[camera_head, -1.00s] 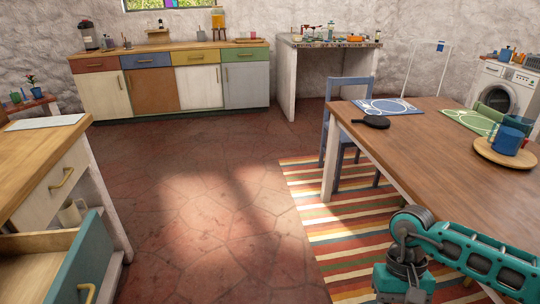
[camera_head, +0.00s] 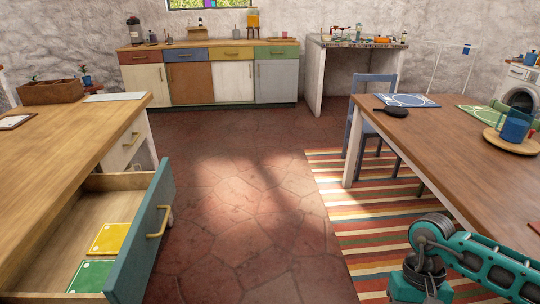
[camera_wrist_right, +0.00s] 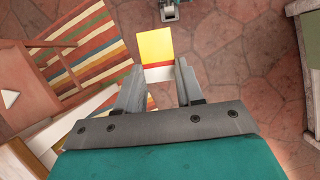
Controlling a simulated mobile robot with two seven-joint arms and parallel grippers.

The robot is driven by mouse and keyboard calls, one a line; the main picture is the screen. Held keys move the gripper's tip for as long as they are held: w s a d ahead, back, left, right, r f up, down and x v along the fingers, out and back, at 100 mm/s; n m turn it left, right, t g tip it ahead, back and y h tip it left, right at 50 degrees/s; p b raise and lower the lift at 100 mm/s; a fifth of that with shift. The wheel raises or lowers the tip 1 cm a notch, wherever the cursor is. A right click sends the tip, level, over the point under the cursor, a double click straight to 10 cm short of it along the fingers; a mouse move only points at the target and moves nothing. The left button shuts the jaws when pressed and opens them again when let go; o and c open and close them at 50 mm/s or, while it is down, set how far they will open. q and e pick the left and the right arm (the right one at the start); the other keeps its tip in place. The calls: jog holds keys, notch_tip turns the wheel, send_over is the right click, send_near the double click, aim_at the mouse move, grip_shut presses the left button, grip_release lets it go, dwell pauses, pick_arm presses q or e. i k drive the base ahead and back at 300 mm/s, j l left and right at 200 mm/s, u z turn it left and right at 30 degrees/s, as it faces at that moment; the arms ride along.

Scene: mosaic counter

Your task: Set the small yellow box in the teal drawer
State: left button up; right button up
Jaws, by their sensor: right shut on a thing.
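The teal drawer (camera_head: 141,240) stands open at the lower left of the head view, under the wooden counter. A flat yellow item (camera_head: 110,239) and a flat green item (camera_head: 91,276) lie inside it. In the right wrist view my right gripper (camera_wrist_right: 158,82) is shut on the small yellow box (camera_wrist_right: 155,46), which has a red band and a pale end between the fingers. The box is held above the floor. In the head view only part of my right arm shows at lower right; its gripper is out of that view.
The wooden counter (camera_head: 60,130) runs above the drawer, with a wooden crate (camera_head: 50,91) on it. A dining table (camera_head: 460,150) stands at right, with a blue chair (camera_head: 370,118) and a striped rug (camera_head: 370,225). The tiled floor between is clear.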

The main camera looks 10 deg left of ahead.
aim_at(108, 206)
jog(key=k+u, duration=0.15)
jog(key=u, duration=0.95)
